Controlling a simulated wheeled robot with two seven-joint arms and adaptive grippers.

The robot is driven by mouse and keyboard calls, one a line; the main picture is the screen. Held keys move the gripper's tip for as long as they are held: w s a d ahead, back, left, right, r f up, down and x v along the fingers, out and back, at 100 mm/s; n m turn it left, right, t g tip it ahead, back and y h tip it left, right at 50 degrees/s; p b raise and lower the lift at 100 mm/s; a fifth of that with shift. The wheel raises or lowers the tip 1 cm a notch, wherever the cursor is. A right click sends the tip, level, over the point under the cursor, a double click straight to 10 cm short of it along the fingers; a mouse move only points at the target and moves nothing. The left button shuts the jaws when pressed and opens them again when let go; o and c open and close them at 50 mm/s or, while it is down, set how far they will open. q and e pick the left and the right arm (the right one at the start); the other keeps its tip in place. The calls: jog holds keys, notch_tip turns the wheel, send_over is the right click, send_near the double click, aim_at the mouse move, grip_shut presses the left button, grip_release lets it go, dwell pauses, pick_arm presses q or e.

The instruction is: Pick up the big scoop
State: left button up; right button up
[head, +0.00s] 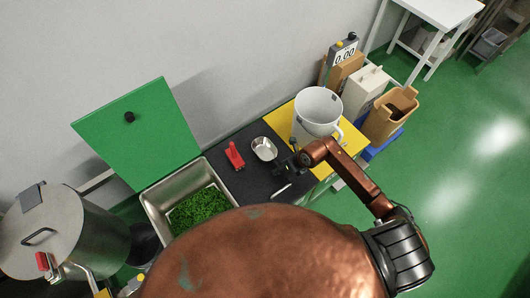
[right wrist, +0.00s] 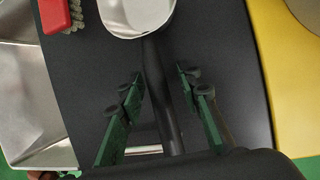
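A scoop with a shiny metal bowl (head: 264,148) lies on the black counter top. Its bowl (right wrist: 137,14) is at the top of the right wrist view, and its dark handle (right wrist: 158,90) runs down from it. My right gripper (head: 287,167) is just beside the scoop in the head view. In the right wrist view, the right gripper's two green fingers (right wrist: 160,78) are apart, one on each side of the handle, with a gap visible on both sides. The handle's lower end is hidden by the gripper. My left gripper is not in view.
A red brush (head: 234,156) lies left of the scoop. A steel basin (head: 154,209) with green leaves is further left. A white bucket (head: 316,108) stands on the yellow top (head: 285,120) behind the gripper. A thin pale bar (head: 281,190) lies near the counter's front.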

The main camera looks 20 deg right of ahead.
grip_shut()
jog(key=shift+r, duration=0.1)
dwell(0.3)
notch_tip(320, 180, up, 10)
jog(key=shift+r, duration=0.2)
dwell(0.3)
jog(key=c, duration=0.6)
grip_release()
grip_shut()
